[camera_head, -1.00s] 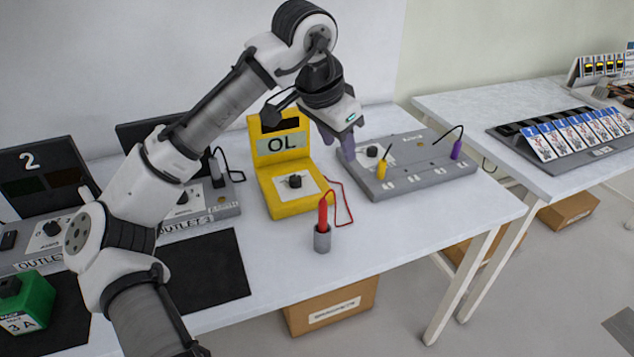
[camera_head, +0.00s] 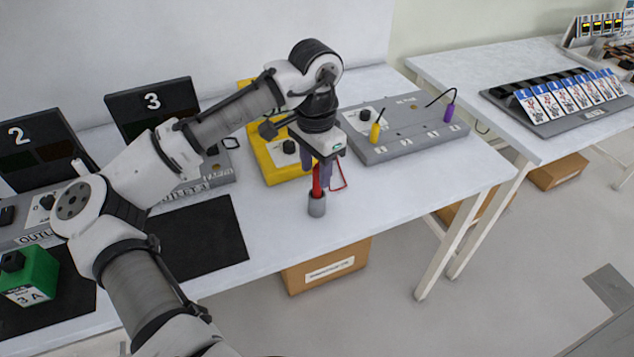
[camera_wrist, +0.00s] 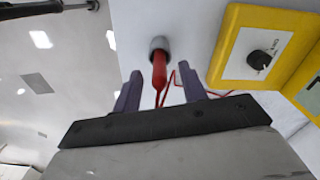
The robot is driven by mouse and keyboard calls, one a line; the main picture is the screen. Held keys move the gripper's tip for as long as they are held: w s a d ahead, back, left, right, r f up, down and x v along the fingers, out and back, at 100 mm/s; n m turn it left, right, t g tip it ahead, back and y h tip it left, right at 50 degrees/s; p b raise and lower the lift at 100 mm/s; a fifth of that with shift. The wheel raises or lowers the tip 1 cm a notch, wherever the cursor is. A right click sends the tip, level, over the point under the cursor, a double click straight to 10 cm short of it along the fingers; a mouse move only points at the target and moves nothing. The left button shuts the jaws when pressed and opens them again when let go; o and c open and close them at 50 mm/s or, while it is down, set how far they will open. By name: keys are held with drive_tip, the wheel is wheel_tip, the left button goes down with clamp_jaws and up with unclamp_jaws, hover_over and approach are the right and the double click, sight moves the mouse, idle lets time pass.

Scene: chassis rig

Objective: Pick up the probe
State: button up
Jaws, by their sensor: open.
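The red probe (camera_head: 317,182) stands upright in a small grey cup (camera_head: 317,206) on the white table, with a red cable beside it. In the wrist view the probe (camera_wrist: 159,72) lies between the two purple fingers of my gripper (camera_wrist: 158,88), and its end sits in the grey holder (camera_wrist: 159,45). My gripper (camera_head: 318,172) is open, pointing down just over the probe, with a gap visible on both sides of it. The upper part of the probe is partly hidden by my gripper in the head view.
The yellow meter (camera_head: 277,158) stands just behind my gripper. A grey panel (camera_head: 410,138) with yellow and purple probes is to the right. A black mat (camera_head: 205,238) lies to the left, with a green block (camera_head: 28,275) farther left. The front right table area is clear.

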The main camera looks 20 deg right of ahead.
sight(317, 180)
drive_tip(key=shift+d+f+p, duration=0.1)
drive_tip(key=shift+f+p, duration=0.25)
drive_tip(key=shift+f, duration=1.5)
clamp_jaws()
wheel_tip(317, 180, up, 10)
drive_tip(key=shift+r+b, duration=0.1)
drive_tip(key=shift+b, duration=0.75)
